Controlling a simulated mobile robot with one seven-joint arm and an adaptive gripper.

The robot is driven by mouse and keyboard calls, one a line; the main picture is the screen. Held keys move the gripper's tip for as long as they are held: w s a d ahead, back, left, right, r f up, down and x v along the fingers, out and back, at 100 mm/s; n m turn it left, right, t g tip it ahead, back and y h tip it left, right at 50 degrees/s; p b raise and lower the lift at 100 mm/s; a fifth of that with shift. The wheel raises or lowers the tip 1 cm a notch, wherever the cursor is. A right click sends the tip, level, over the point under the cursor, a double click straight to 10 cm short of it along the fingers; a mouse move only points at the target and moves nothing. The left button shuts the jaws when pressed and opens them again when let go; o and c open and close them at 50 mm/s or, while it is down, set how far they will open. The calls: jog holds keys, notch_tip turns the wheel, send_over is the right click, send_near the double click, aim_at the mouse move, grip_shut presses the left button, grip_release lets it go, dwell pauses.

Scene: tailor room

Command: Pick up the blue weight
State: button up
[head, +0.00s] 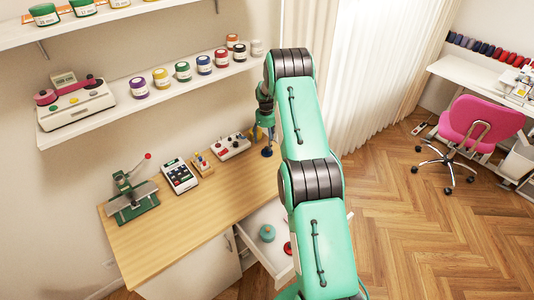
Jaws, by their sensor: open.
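The blue weight (267,152) is small and dark blue and stands on the wooden tabletop near its far right end, left of my arm. My gripper (263,134) points down just above it, with its fingers apart. The gripper looks empty. It is small in this view, and I cannot tell whether the fingers touch the weight or reach around its top.
The wooden table (185,232) also holds a green press (132,200), a calculator-like device (179,176), a small wooden holder (202,163) and a white box with knobs (231,146). An open drawer (262,215) holds a teal round item (267,233). Shelves with jars hang above.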

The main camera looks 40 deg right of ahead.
aim_at(267, 147)
jog(key=shift+f, duration=0.7)
jog(key=shift+d+f, duration=0.2)
jog(key=shift+f, duration=2.4)
jog(key=shift+s, duration=0.1)
jog(key=c, duration=1.6)
